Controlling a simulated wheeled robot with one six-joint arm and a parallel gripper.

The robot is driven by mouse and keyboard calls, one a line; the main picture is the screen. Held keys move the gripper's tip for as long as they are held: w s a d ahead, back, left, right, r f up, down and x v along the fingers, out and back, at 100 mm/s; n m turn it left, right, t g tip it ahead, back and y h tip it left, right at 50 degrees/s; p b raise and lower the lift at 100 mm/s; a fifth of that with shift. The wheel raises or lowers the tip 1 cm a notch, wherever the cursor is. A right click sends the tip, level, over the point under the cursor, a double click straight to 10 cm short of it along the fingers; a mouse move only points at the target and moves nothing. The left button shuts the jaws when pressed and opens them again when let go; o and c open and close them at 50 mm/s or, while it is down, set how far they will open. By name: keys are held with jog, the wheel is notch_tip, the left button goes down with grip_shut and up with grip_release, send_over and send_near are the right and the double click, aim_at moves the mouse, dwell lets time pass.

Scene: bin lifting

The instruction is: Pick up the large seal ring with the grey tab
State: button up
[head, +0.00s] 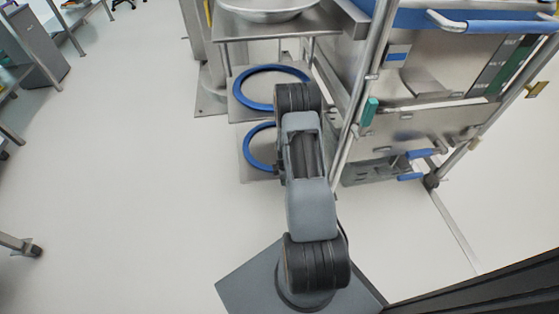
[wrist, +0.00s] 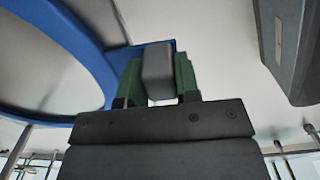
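In the wrist view a blue ring (wrist: 70,35) curves across the upper left. Its grey tab (wrist: 157,65) stands between the two green fingers of my gripper (wrist: 158,78), with a finger flush against each side and no gap visible. In the head view one blue ring (head: 237,92) lies on the middle shelf, and a smaller-looking blue ring (head: 252,150) lies on the shelf below. My arm covers part of both, and the gripper's fingertips are hidden there. I cannot tell from the head view which ring the gripper holds.
A metal bowl (head: 268,12) stands on the top shelf (head: 290,30). A steel frame with blue handles (head: 500,26) stands close on the right, its post (head: 358,110) beside my arm. A grey block (wrist: 285,40) shows upper right in the wrist view.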

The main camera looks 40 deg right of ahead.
jog(key=c, duration=0.5)
jog(key=shift+r, duration=0.1)
notch_tip(320, 180, up, 10)
jog(key=p, duration=0.3)
jog(key=shift+p, duration=0.35)
jog(key=shift+r+p, duration=1.45)
jog(key=shift+r, duration=0.5)
